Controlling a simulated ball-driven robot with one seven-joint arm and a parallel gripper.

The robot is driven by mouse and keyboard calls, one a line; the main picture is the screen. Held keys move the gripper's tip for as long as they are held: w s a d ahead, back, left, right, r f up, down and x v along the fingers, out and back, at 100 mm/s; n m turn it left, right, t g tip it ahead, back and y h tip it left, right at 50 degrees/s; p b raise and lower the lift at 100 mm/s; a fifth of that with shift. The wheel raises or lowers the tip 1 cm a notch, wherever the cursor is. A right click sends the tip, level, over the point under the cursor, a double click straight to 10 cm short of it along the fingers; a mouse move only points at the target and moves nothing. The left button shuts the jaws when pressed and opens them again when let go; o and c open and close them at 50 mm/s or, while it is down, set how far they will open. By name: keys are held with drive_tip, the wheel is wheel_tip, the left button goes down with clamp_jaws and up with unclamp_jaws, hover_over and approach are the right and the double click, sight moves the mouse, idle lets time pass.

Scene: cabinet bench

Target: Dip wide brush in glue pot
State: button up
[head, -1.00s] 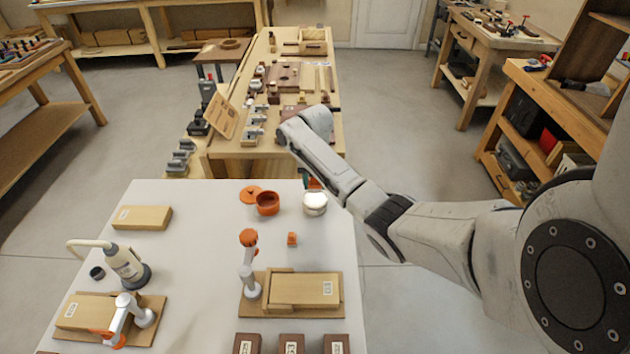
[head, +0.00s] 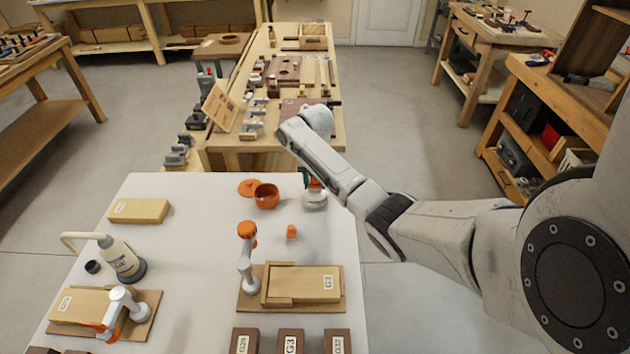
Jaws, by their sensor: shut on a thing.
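A round white pot (head: 315,200) stands at the far right edge of the white table, partly behind my forearm. An open orange pot (head: 266,195) stands to its left, with an orange lid (head: 249,187) lying beside it. I cannot tell for sure which pot holds the glue. My arm reaches over the far right of the table, and its forearm hides my gripper. A small dark green and orange-red thing (head: 309,180) shows at the forearm's edge, just above the white pot. It may be part of the brush; I cannot tell whether it touches the pot.
The white table (head: 200,240) holds a clamp on a board with a wooden block (head: 303,285), a glue bottle (head: 123,260), another clamped block (head: 80,305), a loose block (head: 138,211) and brown blocks in front. A small orange piece (head: 291,232) lies mid-right. The table's middle is clear.

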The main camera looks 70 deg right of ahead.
drive_tip(key=shift+f, duration=0.65)
idle(1.7)
drive_tip(key=shift+r, duration=0.1)
drive_tip(key=shift+r+p, duration=2.95)
drive_tip(key=shift+r, duration=0.55)
drive_tip(key=shift+d, duration=0.1)
